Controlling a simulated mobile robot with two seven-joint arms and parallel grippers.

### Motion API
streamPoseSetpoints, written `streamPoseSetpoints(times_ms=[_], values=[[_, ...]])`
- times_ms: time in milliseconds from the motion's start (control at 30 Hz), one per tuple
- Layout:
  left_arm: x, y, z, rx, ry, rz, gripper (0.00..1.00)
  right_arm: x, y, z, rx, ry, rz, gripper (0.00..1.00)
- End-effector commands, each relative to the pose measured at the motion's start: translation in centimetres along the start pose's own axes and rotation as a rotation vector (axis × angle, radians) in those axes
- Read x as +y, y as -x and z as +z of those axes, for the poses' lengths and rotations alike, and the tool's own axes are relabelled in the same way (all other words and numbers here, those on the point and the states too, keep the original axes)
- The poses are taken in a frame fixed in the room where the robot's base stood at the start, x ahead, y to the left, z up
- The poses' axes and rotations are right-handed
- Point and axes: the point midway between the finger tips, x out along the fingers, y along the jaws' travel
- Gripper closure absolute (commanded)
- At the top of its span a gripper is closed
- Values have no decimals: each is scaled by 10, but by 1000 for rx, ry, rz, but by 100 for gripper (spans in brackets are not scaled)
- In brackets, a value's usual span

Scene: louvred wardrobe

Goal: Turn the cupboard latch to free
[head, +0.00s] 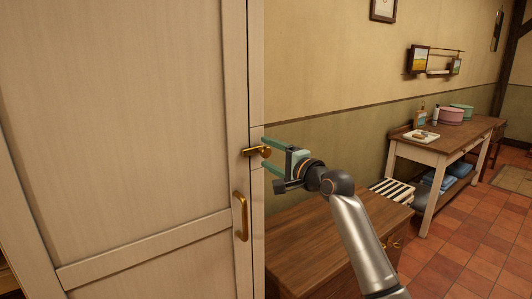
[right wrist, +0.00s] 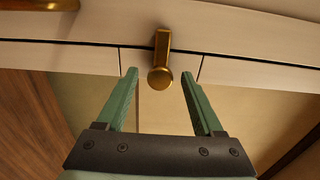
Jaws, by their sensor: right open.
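The brass latch (head: 256,151) sits near the right edge of the cream cupboard door (head: 120,120), lying across the gap to the frame. A brass handle (head: 241,216) is on the door below it. My right gripper (head: 265,154) comes from the right and is open, one green finger above the latch's knob and one below. In the right wrist view the latch (right wrist: 162,60) points in between the two spread fingertips (right wrist: 159,74), with space on both sides. I see no contact. My left gripper is in neither view.
A low wooden cabinet (head: 315,245) stands below my right arm. A side table (head: 440,146) with a tray, bottles and round boxes is against the wall farther right. The tiled floor (head: 450,255) at the right is mostly clear.

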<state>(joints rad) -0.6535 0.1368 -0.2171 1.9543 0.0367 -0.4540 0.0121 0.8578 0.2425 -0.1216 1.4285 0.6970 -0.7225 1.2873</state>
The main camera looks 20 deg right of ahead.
Motion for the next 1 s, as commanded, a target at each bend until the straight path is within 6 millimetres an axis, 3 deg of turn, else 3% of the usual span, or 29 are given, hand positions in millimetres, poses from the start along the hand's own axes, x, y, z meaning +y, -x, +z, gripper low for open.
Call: streamPoseSetpoints(times_ms=[200,533,1000], values=[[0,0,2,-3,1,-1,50,0,-14,0,0,-1,0,31],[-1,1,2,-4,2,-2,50,0,-16,0,0,0,-1,31],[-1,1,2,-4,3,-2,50,0,-16,0,0,0,0,83]])
